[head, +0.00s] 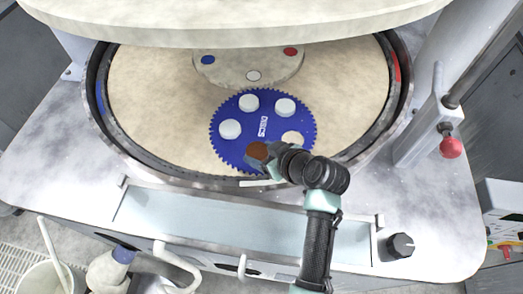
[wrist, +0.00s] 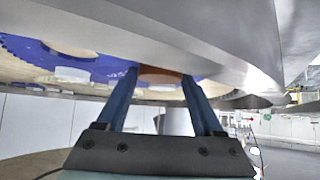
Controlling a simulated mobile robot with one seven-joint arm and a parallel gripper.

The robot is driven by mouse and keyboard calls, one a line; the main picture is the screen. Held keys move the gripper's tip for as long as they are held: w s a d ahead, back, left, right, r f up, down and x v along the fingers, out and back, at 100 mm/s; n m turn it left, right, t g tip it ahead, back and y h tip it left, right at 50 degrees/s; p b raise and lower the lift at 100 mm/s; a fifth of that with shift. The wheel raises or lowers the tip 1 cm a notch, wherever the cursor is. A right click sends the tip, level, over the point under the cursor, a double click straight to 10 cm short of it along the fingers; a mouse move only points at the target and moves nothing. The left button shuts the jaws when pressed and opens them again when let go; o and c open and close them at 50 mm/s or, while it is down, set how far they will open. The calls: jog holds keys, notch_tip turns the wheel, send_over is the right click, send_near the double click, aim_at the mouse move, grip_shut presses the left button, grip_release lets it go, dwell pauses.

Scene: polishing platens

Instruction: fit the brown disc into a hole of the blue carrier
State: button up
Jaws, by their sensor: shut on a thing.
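The blue toothed carrier (head: 264,125) lies flat on the beige lower platen, near its front edge. Three white discs (head: 285,107) sit in its holes. A beige round opening (head: 292,139) at its right matches the platen in colour and looks empty. My gripper (head: 262,154) is shut on the brown disc (head: 257,150), which is over the carrier's front part. In the wrist view, the brown disc (wrist: 160,75) is between the two blue fingertips, close to the blue carrier (wrist: 105,66). I cannot tell whether it touches the carrier. My gripper hides part of the carrier's front.
The beige platen (head: 150,110) is ringed by a dark metal rim (head: 97,125). A large upper platen (head: 230,22) hangs over the back, with a smaller round plate (head: 225,70) beneath it. The platen's left side is clear.

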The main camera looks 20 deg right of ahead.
jog(key=shift+f, duration=0.35)
jog(key=o, duration=1.3)
jog(key=shift+s, duration=0.1)
jog(key=b+v, duration=0.3)
jog(key=v, duration=1)
jog(key=shift+r, duration=0.15)
